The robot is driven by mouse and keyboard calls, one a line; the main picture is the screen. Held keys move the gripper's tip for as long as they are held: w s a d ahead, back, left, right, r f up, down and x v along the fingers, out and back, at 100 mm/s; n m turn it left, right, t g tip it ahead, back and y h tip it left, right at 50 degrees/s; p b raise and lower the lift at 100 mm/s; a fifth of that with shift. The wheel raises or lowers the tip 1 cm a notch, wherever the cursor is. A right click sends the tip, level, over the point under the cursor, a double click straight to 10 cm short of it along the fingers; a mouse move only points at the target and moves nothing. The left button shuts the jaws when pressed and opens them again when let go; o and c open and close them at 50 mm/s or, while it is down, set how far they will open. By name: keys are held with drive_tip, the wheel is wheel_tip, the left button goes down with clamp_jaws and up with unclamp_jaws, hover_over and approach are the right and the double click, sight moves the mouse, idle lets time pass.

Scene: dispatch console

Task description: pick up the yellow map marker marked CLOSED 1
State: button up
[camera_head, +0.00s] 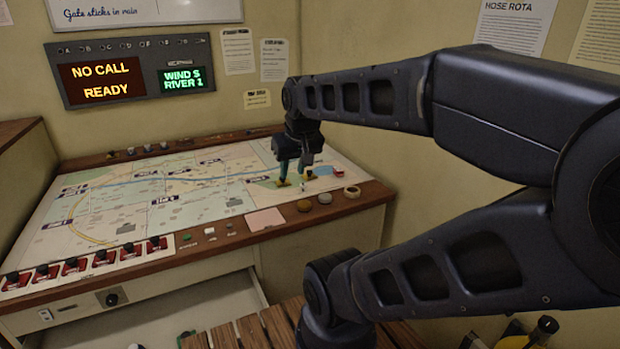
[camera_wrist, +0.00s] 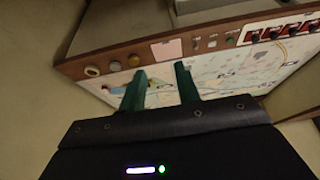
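My gripper (camera_head: 291,178) is over the right end of the map board, pointing down. In the wrist view its two green fingers (camera_wrist: 159,70) stand apart with no marker visible between them. A small yellow piece (camera_head: 283,183) shows right at the tip of the left finger; I cannot tell if they touch. A second small yellow piece (camera_head: 308,175) stands just right of the fingers. Both are too small to read, so I cannot tell which is marked CLOSED 1. Neither shows clearly in the wrist view.
A red piece (camera_head: 339,171) and a small white piece (camera_head: 302,187) are near the gripper on the map (camera_head: 110,205). Round knobs (camera_head: 325,198) and a pink card (camera_head: 265,219) line the front edge. Red switches (camera_head: 72,268) are at the left. The wall stands close behind.

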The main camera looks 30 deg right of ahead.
drive_tip(key=o, duration=1)
drive_tip(key=shift+o, duration=0.2)
